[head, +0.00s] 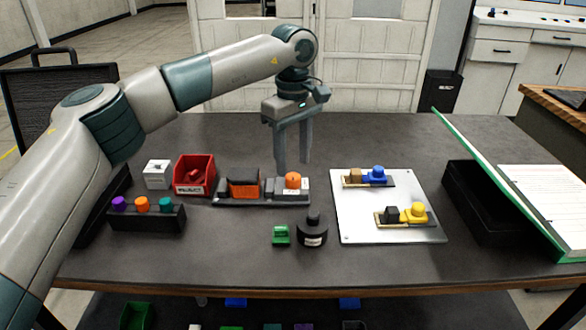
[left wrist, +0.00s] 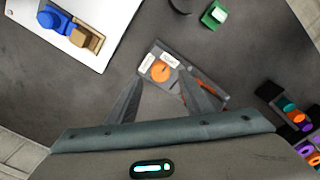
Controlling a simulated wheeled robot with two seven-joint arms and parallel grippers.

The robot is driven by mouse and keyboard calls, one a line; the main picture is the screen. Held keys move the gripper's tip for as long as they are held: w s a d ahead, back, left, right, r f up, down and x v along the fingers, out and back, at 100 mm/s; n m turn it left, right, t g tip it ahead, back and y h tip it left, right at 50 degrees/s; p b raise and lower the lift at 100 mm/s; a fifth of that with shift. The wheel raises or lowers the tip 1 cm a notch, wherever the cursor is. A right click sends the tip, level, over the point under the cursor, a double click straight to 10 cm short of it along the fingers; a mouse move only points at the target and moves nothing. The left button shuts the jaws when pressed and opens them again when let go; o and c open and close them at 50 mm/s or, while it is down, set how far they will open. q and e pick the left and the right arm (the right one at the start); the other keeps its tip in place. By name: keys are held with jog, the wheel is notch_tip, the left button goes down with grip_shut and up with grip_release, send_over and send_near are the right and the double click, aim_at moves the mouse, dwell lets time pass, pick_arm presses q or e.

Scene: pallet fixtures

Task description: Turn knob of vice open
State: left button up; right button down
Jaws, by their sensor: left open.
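A dark vice (head: 262,199) with an orange jaw block at its left and a round orange knob (head: 292,181) at its right sits on the table near the middle. My left gripper (head: 293,165) points down just above the knob end, open and empty. In the left wrist view, the orange knob (left wrist: 161,71) shows between and just beyond the two open fingertips (left wrist: 160,84). Part of the vice (left wrist: 190,78) is hidden behind a finger there. Whether the fingers touch the knob is not clear, but they appear apart from it. My right gripper is not in view.
A white plate (head: 361,207) to the right holds small fixtures with blue (head: 376,173) and yellow (head: 416,210) knobs. A red bin (head: 195,176), white box (head: 157,174) and knob rack (head: 147,218) stand left. A black cylinder (head: 312,230) and green part (head: 281,235) are in front.

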aim_at(293, 176)
pick_arm(q)
notch_tip(293, 176, up, 14)
jog(key=shift+f, duration=0.2)
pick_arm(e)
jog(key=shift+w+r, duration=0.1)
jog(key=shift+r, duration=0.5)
